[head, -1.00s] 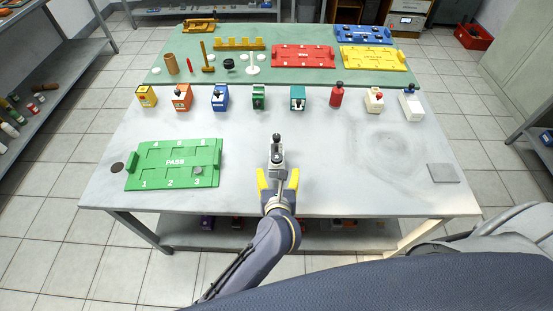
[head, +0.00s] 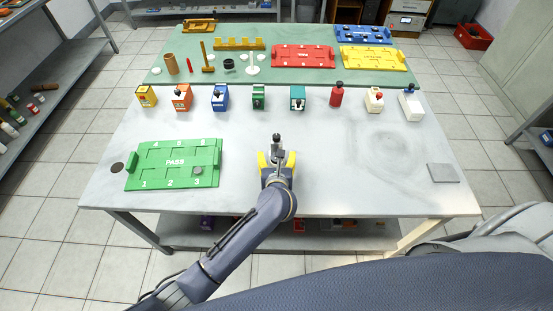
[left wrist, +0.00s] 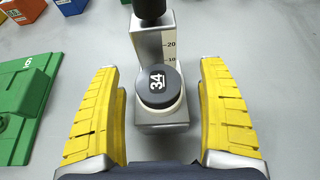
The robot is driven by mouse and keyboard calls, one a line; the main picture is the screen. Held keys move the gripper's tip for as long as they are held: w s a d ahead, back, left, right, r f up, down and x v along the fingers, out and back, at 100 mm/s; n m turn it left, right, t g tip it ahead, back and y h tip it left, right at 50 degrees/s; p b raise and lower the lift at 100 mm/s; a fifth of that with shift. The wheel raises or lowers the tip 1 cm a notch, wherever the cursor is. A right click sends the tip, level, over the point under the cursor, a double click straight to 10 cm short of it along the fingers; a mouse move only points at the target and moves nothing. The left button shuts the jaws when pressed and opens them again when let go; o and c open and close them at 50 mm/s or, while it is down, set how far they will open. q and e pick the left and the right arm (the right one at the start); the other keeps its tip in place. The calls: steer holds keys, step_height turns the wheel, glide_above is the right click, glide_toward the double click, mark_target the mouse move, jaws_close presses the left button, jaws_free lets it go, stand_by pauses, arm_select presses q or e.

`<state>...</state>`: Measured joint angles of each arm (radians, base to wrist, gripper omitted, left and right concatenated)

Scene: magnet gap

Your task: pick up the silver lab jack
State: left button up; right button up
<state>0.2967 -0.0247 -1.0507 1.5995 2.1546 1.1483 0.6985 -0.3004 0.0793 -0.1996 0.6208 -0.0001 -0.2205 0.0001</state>
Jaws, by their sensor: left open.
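The silver lab jack (head: 277,147) stands upright near the middle of the white table, with a dark knob on top. In the left wrist view the silver lab jack (left wrist: 153,50) shows a scale on its side and a dark round disc (left wrist: 156,86) marked 34 on its near part. My left gripper (head: 277,157) is open, its yellow fingers on either side of the jack's near part. In the left wrist view the left gripper (left wrist: 160,75) has a visible gap between each finger and the jack. My right gripper is not in view.
A green PASS tray (head: 150,165) lies to the left with a small grey disc on it. A row of coloured blocks, including a green one (head: 258,97), stands behind the jack. A grey plate (head: 443,173) lies far right.

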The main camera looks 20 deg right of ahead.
mark_target(276, 138)
arm_select(q)
steer(key=shift+w+d+f, duration=0.1)
steer(key=shift+w+f, duration=0.05)
steer(key=shift+w, duration=0.15)
steer(key=shift+c, duration=0.5)
steer(key=c, duration=1.3)
step_height(276, 138, up, 10)
steer(key=shift+r, duration=0.1)
steer(key=shift+f, duration=4.7)
steer(key=shift+f, duration=0.4)
